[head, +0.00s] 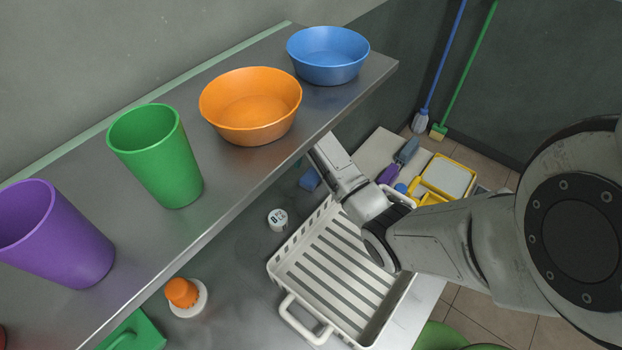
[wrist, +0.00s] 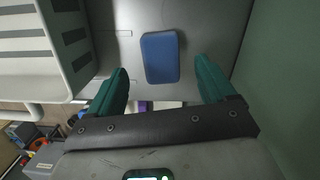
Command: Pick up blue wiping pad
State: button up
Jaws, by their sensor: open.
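The blue wiping pad (wrist: 160,57) lies flat on a grey metal surface in the wrist view, a rounded rectangle ahead of my fingertips. In the head view a small blue piece (head: 310,179) of it shows below the shelf, beside my arm. My gripper (wrist: 162,76) is open, with one green finger to the left of the pad and one to the right. The fingers do not touch the pad in the wrist view.
A white slatted rack (head: 330,270) stands beside my arm and also shows at the left in the wrist view (wrist: 45,50). An upper shelf (head: 225,185) bears purple and green cups and orange and blue bowls. A green wall (wrist: 285,90) rises at right in the wrist view.

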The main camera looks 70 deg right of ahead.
aim_at(311, 175)
jog(key=shift+a+f, duration=0.15)
jog(key=shift+f, duration=1.4)
jog(key=shift+w, duration=0.1)
jog(key=c, duration=1.1)
jog(key=shift+r, duration=0.1)
